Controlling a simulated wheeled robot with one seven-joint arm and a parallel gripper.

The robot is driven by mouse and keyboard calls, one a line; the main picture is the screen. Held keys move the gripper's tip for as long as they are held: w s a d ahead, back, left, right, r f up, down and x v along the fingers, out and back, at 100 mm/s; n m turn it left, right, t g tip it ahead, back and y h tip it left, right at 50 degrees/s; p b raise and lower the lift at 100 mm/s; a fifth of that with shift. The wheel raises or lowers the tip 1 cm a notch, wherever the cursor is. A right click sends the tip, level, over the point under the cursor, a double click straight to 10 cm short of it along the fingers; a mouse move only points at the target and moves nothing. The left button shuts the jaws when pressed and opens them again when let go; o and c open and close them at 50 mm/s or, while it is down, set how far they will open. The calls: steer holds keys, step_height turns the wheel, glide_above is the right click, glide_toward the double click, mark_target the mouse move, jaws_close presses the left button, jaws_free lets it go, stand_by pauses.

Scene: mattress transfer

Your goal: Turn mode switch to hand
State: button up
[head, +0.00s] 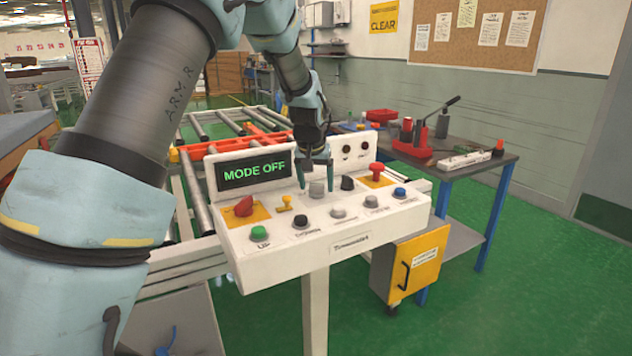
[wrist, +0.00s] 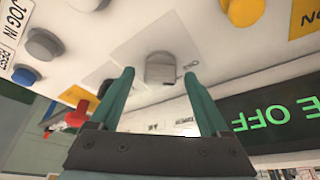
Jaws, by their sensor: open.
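The control panel (head: 330,238) is a white sloped console, and its display (head: 254,173) reads "MODE OFF" in green. The mode switch seems to be the grey knob (head: 317,190) in the upper middle of the panel; its label is not readable. The knob also shows in the wrist view (wrist: 160,67) on a pale plate. My gripper (head: 316,180) is open and points down at the panel, with one teal finger on each side of the knob. In the wrist view gaps show between the fingers and the knob; contact cannot be told.
A red knob (head: 243,206), a yellow switch (head: 284,202), a black knob (head: 347,183) and a red mushroom button (head: 376,171) sit near the grey knob. Several push buttons line the front edge. A roller conveyor (head: 198,205) and a workbench (head: 460,165) stand behind.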

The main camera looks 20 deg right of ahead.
steer(key=shift+c, duration=0.3)
jaws_close()
stand_by(0.3)
steer(key=m, duration=0.2)
steer(key=shift+w+a+m+g+h+b, duration=0.2)
steer(key=shift+m+g+h+b, duration=0.1)
steer(key=shift+h+b, duration=0.1)
steer(key=m, duration=0.2)
steer(key=shift+m+g+h, duration=0.3)
steer(key=shift+g, duration=0.1)
steer(key=shift+w+r+m+g+h+p, duration=0.2)
steer(key=shift+m+g, duration=0.25)
steer(key=shift+m, duration=0.7)
steer(key=shift+s+f+m+g+h+p, duration=0.1)
steer(key=shift+m+g+p, duration=0.25)
steer(key=shift+m, duration=0.8)
